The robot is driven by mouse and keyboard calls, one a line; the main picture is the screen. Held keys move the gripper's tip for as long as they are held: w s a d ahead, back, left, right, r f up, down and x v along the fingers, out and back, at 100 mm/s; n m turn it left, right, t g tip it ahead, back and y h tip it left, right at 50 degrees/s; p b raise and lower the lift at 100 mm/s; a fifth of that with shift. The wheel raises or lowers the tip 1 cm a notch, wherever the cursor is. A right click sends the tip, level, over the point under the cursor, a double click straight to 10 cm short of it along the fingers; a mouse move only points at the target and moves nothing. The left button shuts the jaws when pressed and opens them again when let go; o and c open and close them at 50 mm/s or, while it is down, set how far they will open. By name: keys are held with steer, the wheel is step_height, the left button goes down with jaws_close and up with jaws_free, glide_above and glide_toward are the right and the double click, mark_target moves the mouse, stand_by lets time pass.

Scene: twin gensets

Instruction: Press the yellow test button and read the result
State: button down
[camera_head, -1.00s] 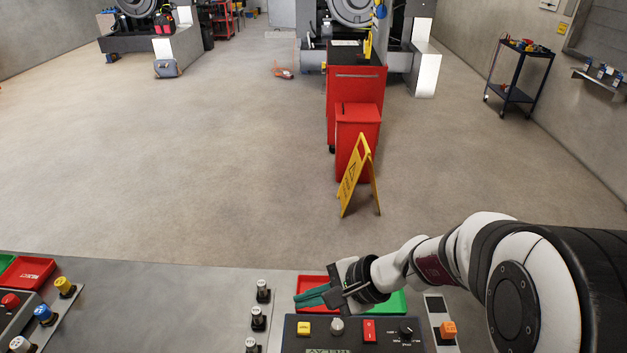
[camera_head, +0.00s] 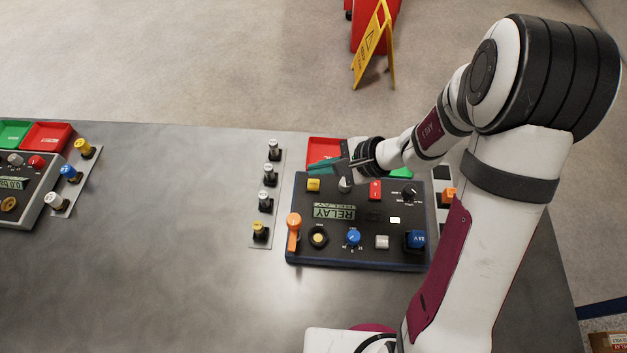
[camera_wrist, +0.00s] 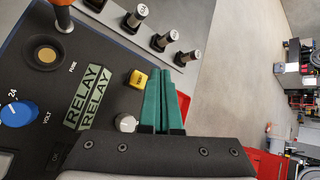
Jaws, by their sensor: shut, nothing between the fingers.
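The yellow test button (camera_head: 313,185) is a square cap at the far left corner of the dark tester panel (camera_head: 395,255). In the wrist view the button (camera_wrist: 138,79) shows clear, just left of the finger tips. The panel's display (camera_head: 333,213) reads RELAY, upside down in the head view; the wrist view shows RELAY on two lines (camera_wrist: 88,96). My gripper (camera_head: 311,169) has green fingers, shut and empty, near the button's far side. It also shows in the wrist view (camera_wrist: 160,76). I cannot tell its height above the panel or any contact.
An orange-handled lever (camera_head: 294,232) stands at the panel's near left. A strip of upright plugs (camera_head: 268,173) lies left. A red tray (camera_head: 322,150) sits behind. The table's middle is bare.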

mark_target(319, 184)
steer(key=shift+f, duration=1.25)
stand_by(1.1)
steer(key=shift+f, duration=0.4)
steer(key=shift+f, duration=0.45)
stand_by(0.5)
steer(key=shift+r, duration=0.9)
steer(key=shift+r, duration=0.1)
steer(key=shift+r, duration=2.4)
